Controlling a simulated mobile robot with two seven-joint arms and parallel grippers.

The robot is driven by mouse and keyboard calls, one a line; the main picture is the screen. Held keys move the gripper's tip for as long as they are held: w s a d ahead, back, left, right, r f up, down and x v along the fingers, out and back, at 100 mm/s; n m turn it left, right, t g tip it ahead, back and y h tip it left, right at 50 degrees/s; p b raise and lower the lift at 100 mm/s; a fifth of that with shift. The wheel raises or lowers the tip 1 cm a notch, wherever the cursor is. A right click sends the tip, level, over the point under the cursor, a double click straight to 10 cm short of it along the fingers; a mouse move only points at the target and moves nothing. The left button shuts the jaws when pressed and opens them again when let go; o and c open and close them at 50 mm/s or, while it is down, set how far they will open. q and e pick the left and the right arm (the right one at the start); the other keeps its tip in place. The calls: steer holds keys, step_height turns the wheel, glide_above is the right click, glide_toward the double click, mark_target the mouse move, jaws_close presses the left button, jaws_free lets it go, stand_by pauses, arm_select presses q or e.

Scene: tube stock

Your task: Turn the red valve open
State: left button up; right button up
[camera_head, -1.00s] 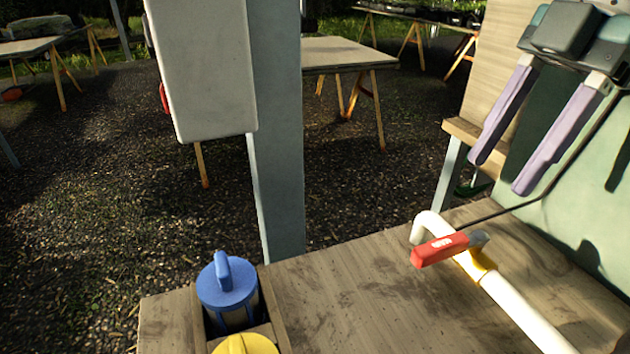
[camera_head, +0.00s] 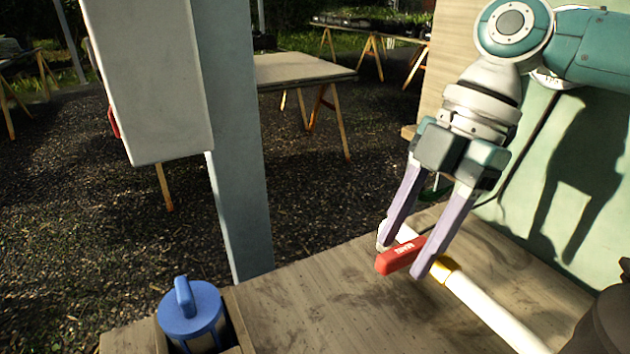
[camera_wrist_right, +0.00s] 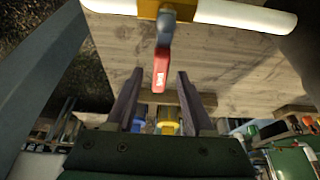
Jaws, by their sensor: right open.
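The red valve handle (camera_head: 400,256) sits on a white pipe (camera_head: 495,312) with a yellow fitting (camera_head: 444,268), above the wooden bench. My right gripper (camera_head: 403,262) is open, with its purple fingers pointing down on either side of the red handle in the head view. In the right wrist view the red handle (camera_wrist_right: 161,70) lies ahead, between the lines of the open fingers (camera_wrist_right: 157,80). The yellow fitting and a grey stem show above it. I cannot tell whether a finger touches the handle. My left gripper is not in view.
A blue-lidded container (camera_head: 190,312) stands in a wooden holder at the bench's left end. A grey post (camera_head: 235,190) with a pale panel (camera_head: 150,80) rises behind it. A pale green wall stands at the right. The wooden bench top (camera_head: 330,310) is bare left of the pipe.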

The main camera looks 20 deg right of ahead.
steer(key=shift+c, duration=0.4)
jaws_close()
stand_by(0.9)
